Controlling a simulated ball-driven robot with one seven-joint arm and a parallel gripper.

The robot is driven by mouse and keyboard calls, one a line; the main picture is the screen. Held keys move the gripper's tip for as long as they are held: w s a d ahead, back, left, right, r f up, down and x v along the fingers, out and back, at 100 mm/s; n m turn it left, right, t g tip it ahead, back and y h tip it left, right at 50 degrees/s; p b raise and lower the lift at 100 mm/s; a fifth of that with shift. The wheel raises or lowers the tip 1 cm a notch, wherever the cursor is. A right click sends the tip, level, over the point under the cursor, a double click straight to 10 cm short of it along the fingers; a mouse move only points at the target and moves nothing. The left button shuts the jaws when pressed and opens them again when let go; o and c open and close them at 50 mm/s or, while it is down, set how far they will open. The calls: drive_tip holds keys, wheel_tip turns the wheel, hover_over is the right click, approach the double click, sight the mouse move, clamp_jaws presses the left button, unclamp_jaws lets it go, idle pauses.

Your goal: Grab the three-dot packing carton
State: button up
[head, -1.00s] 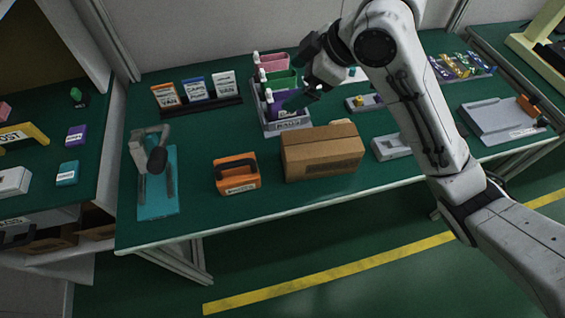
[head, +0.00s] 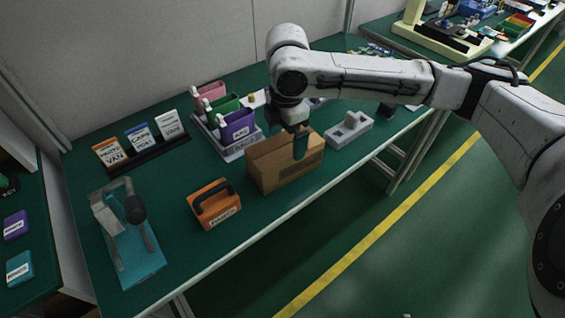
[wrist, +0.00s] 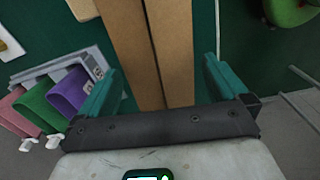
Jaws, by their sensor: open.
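A closed brown cardboard carton (head: 270,175) stands on the green bench near its front edge. No dots can be made out on it. My gripper (wrist: 160,85) is above the carton, pointing down and open. In the wrist view the carton (wrist: 165,40) runs between the two teal fingers, its top seam near the middle. A narrow gap shows beside the fingers in the wrist view, and contact cannot be told.
An orange handled case (head: 228,213) stands left of the carton. Behind it a grey rack (head: 240,155) holds pink, green and purple bins. A grey block (head: 350,130) lies to the right. A teal board with a clamp (head: 150,262) is at far left.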

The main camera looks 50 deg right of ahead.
sight(285, 152)
drive_tip(key=shift+w+f, duration=0.1)
drive_tip(key=shift+f, duration=3.05)
drive_tip(key=c, duration=0.7)
drive_tip(key=shift+r, duration=0.1)
